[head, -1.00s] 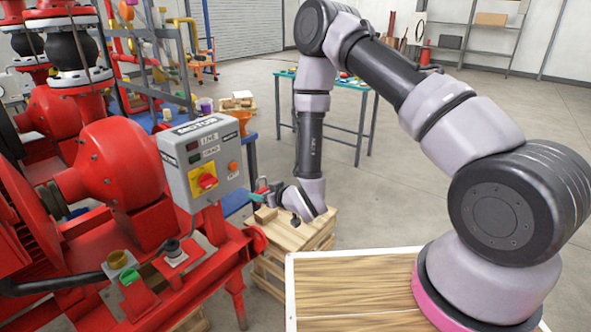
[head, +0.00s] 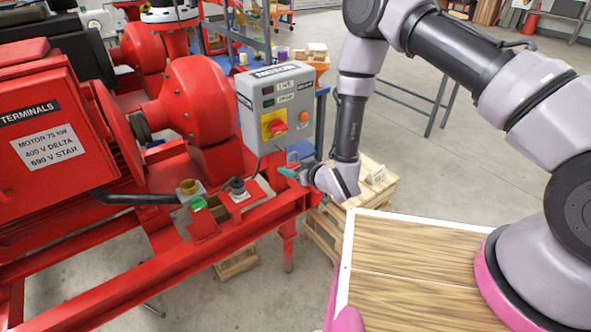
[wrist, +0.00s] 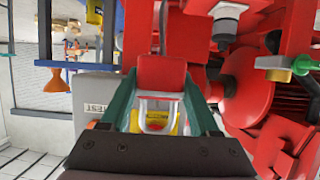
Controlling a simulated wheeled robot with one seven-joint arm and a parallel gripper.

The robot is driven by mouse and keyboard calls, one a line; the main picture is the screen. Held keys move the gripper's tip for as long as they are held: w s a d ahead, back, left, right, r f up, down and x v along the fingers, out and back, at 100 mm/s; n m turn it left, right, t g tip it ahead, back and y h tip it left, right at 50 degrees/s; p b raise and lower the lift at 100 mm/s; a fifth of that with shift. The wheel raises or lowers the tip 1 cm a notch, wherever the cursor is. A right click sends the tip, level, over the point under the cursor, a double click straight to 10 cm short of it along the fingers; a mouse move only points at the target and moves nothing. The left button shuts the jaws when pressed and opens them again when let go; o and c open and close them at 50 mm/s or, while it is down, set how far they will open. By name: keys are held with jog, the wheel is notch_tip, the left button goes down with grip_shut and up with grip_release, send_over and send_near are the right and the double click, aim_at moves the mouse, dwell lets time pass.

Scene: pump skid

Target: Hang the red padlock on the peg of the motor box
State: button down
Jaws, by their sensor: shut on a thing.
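The grey motor box (head: 272,115) stands on the red skid and carries a red and yellow rotary switch (head: 274,125). In the head view my gripper (head: 292,171) is low, just right of and below the box. In the wrist view my gripper (wrist: 160,82) has its green fingers shut on the red padlock (wrist: 160,73). The padlock's pale shackle (wrist: 142,112) points down the picture. A grey face with a TEST label (wrist: 95,106) shows left of the fingers, and something yellow shows behind the shackle. I cannot make out the peg.
The red motor (head: 40,170) and skid frame (head: 110,240) fill the left. A wooden pallet stack (head: 372,190) is right of my gripper. Open floor lies beyond.

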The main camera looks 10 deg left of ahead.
jog(key=r+x, duration=0.1)
jog(key=x, duration=0.6)
jog(key=shift+w+a+r, duration=0.15)
jog(key=shift+w+a, duration=0.1)
dwell(0.5)
dwell(0.6)
jog(key=shift+c, duration=0.2)
grip_release()
